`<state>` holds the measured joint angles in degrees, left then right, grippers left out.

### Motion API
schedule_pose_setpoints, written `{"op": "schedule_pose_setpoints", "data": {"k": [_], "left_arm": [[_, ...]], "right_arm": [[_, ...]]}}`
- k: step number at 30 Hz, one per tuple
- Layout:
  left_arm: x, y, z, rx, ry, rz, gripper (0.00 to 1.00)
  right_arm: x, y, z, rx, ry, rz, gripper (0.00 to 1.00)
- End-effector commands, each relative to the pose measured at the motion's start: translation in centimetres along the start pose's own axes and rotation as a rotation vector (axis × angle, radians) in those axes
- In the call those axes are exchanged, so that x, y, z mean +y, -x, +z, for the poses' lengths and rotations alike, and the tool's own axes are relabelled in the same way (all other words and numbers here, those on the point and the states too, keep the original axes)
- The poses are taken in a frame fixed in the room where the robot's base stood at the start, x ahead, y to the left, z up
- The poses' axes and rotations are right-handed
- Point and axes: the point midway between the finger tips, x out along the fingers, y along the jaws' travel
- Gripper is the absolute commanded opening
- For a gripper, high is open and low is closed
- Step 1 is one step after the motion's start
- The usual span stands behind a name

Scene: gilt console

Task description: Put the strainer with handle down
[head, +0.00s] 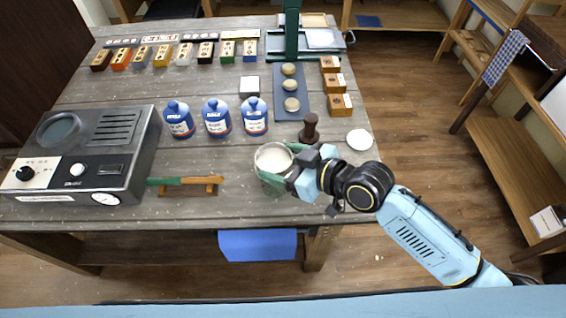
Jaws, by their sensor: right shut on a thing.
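A round piece with a pale inside and a thin rim (272,158), which I take to be the strainer, is near the front right of the grey wooden table (225,205). My right gripper (279,164) reaches in from the right and is shut on it, with green fingers at its side. The fingers and wrist hide its handle and part of its side. I cannot tell whether it touches the table. My left gripper is not in view.
A dark tamper-like piece (309,128) and a white disc (360,139) are close behind and right. Blue-and-white bottles (216,117) stand behind left. A green-and-wood tool (186,181) lies left, beside a metal machine (120,160). The front edge is close.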

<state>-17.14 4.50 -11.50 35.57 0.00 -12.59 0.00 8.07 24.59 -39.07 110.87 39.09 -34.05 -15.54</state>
Motion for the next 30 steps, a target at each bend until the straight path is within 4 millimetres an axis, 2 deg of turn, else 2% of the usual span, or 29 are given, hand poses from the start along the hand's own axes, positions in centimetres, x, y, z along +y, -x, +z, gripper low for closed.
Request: {"op": "schedule_pose_setpoints", "data": {"k": [2,15,16,21,30], "left_arm": [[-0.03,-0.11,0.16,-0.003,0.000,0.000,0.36],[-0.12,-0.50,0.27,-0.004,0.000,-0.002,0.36],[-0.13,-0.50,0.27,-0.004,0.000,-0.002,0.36],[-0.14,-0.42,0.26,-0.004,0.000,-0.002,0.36],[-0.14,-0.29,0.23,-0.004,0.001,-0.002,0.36]], "right_arm": [[0.03,-0.30,0.68,0.002,0.000,0.001,0.44],[0.07,-0.53,1.25,0.003,0.001,0.002,0.44],[0.07,-0.54,1.32,0.002,0.001,0.002,0.72],[0.06,-0.50,1.23,0.001,0.001,0.002,0.92],[0.05,-0.43,1.05,0.002,0.000,0.002,0.92]]}}
